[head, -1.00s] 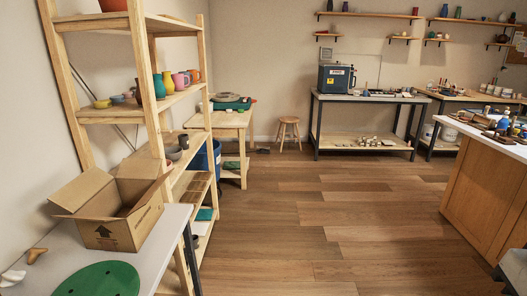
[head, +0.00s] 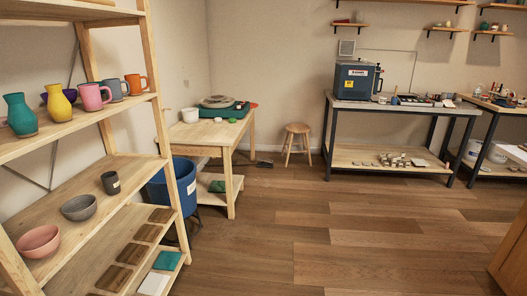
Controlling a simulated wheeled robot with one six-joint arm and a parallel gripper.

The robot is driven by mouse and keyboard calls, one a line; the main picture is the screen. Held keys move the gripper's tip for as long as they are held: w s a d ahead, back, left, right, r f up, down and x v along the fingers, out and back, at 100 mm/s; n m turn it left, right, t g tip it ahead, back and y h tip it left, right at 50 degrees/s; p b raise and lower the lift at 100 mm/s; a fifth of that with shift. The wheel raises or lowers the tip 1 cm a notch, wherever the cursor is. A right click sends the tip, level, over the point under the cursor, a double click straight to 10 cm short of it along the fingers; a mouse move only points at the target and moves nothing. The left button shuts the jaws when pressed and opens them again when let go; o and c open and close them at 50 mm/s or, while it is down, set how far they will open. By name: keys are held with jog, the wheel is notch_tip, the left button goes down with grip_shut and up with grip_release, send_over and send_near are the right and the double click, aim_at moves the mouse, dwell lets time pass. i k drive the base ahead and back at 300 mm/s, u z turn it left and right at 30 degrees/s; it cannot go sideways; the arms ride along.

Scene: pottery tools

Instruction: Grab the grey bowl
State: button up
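The grey bowl (head: 79,207) sits upright on the middle shelf of the wooden rack at the left of the head view. It stands between a pink bowl (head: 38,241) at its near left and a dark grey cup (head: 111,183) at its far right, apart from both. It looks empty. My gripper is not in view.
The wooden rack (head: 155,88) has a shelf above with vases and mugs (head: 92,96), and a lower shelf with brown, teal and white tiles (head: 151,283). A wooden table (head: 205,136) and blue bin (head: 172,190) stand beyond. The floor (head: 330,245) right of the rack is clear.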

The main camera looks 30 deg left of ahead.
aim_at(81, 209)
jog(key=u, duration=0.15)
jog(key=i, duration=1.8)
jog(key=u, duration=1.15)
jog(key=i, duration=0.95)
jog(key=u, duration=1.45)
jog(key=i, duration=0.6)
jog(key=u, duration=0.4)
